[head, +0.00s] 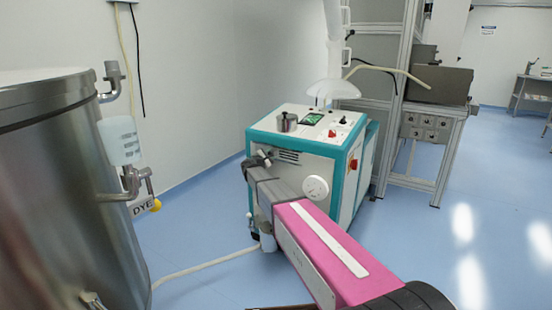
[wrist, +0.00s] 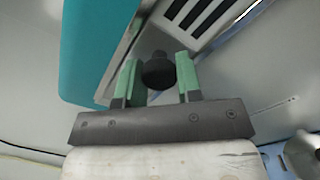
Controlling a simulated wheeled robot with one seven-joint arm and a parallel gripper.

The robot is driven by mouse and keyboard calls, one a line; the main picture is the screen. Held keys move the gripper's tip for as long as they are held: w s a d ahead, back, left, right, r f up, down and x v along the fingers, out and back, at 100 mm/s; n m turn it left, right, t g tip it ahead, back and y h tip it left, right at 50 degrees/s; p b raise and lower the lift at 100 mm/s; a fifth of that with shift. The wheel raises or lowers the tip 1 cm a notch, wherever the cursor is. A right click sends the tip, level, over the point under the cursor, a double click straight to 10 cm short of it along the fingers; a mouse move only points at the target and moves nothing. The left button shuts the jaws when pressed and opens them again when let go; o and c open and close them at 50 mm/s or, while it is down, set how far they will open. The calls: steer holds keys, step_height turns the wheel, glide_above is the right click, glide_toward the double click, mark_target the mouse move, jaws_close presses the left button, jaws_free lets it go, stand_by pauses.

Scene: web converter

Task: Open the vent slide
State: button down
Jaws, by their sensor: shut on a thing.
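The vent slide shows in the wrist view as a pale plate with dark slots (wrist: 205,14) on the machine's face. A round black knob (wrist: 158,70) sits between the two green fingers of my gripper (wrist: 157,80), which are shut on it. In the head view, my gripper (head: 259,160) is at the upper left of the machine's front, just left of the dark vent slots (head: 289,155). My arm hides part of the front below. How far the slide is open cannot be told.
A large steel tank (head: 60,200) with a DYE tag stands at left. A hose (head: 205,262) lies on the blue floor. Free floor lies to the right.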

steer(key=c, duration=0.8)
jaws_free()
steer(key=v, duration=1)
steer(key=shift+s+a, duration=0.2)
steer(key=shift+s, duration=0.15)
